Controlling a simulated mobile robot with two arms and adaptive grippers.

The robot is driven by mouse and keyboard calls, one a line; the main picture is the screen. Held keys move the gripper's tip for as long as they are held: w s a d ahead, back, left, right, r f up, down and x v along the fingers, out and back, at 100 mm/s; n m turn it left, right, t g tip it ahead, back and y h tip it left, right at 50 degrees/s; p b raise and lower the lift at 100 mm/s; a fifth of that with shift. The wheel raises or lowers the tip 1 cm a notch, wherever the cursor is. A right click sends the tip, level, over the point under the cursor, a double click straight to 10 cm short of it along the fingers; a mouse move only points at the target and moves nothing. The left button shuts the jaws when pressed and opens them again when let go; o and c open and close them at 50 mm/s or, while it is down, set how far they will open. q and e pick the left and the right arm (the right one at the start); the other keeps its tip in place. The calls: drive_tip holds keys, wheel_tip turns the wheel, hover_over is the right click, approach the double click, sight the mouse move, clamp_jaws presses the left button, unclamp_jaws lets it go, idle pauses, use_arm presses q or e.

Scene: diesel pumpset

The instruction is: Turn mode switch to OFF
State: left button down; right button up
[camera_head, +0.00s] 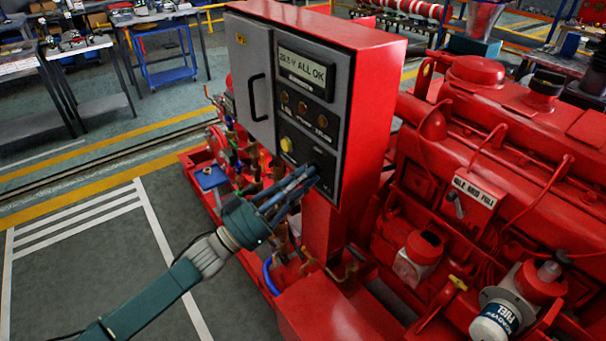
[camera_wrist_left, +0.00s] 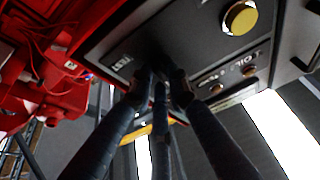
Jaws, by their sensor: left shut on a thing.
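The control panel (camera_head: 318,120) is on the front of a red cabinet, with a display reading "ALL OK". My left gripper (camera_head: 308,176) is at the dark lower part of this panel, below and right of the yellow button (camera_head: 286,144). In the left wrist view its fingers (camera_wrist_left: 160,85) come together at the panel face. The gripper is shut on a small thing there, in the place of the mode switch. The fingers hide the switch, so its setting cannot be read. My right gripper is not in view.
The yellow button (camera_wrist_left: 240,17) also shows close to the fingers in the left wrist view. A grey door with a black handle (camera_head: 257,97) is left of the panel. The red engine (camera_head: 500,150) stands at right. Open floor (camera_head: 90,270) lies at left.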

use_arm(q)
drive_tip(key=shift+n, duration=0.3)
drive_tip(key=c, duration=1.9)
unclamp_jaws()
drive_tip(key=shift+c, duration=0.2)
drive_tip(key=v, duration=1.2)
drive_tip(key=shift+s, duration=0.1)
